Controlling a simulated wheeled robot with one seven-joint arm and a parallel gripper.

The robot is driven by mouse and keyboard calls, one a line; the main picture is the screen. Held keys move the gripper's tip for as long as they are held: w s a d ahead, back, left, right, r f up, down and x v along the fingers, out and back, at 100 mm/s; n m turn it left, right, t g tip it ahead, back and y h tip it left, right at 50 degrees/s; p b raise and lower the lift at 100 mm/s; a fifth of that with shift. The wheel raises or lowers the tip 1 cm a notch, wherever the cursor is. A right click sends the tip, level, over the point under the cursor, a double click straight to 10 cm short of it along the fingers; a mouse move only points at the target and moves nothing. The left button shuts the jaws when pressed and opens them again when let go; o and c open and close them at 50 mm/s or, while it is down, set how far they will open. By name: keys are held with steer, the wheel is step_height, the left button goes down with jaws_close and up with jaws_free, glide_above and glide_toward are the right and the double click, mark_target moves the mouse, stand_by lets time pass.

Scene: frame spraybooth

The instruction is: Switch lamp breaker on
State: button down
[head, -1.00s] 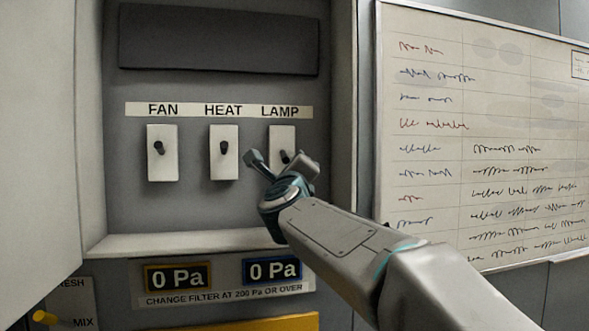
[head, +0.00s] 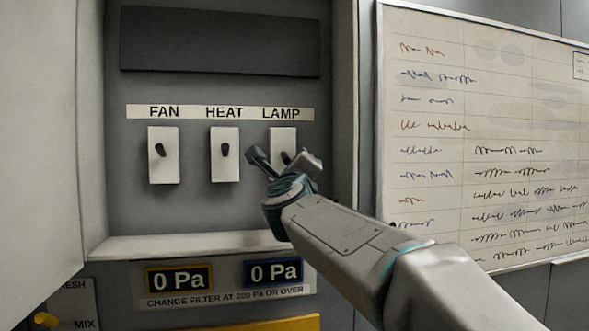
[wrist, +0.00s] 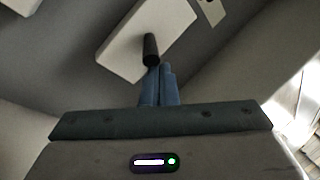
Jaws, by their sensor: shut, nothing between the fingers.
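The lamp breaker (head: 283,138) is a white plate with a short black toggle under the LAMP label, at the right of a row of three. My gripper (head: 285,163) is in front of its lower part and hides some of it. In the wrist view the lamp plate (wrist: 120,50) and its black toggle (wrist: 151,48) show clearly. My gripper's blue fingers (wrist: 160,80) are shut together with nothing between them. Their tips are right at the toggle's end; I cannot tell whether they touch it.
The heat breaker (head: 225,170) and fan breaker (head: 163,172) stand to the left on the same recessed panel. A ledge (head: 190,243) runs below, above two 0 Pa gauges (head: 179,279). An open door (head: 50,130) is at the left, and a whiteboard (head: 480,130) at the right.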

steer(key=r, duration=0.1)
steer(key=r+p, duration=0.1)
steer(key=shift+s+r, duration=0.25)
steer(key=shift+r, duration=0.05)
steer(key=d+f+b, duration=0.3)
steer(key=d+b, duration=0.1)
steer(key=s+a+r+p, duration=0.1)
steer(key=s+r+p, duration=0.2)
steer(key=s+r, duration=0.3)
steer(key=shift+s, duration=1.2)
steer(key=shift+r, duration=0.1)
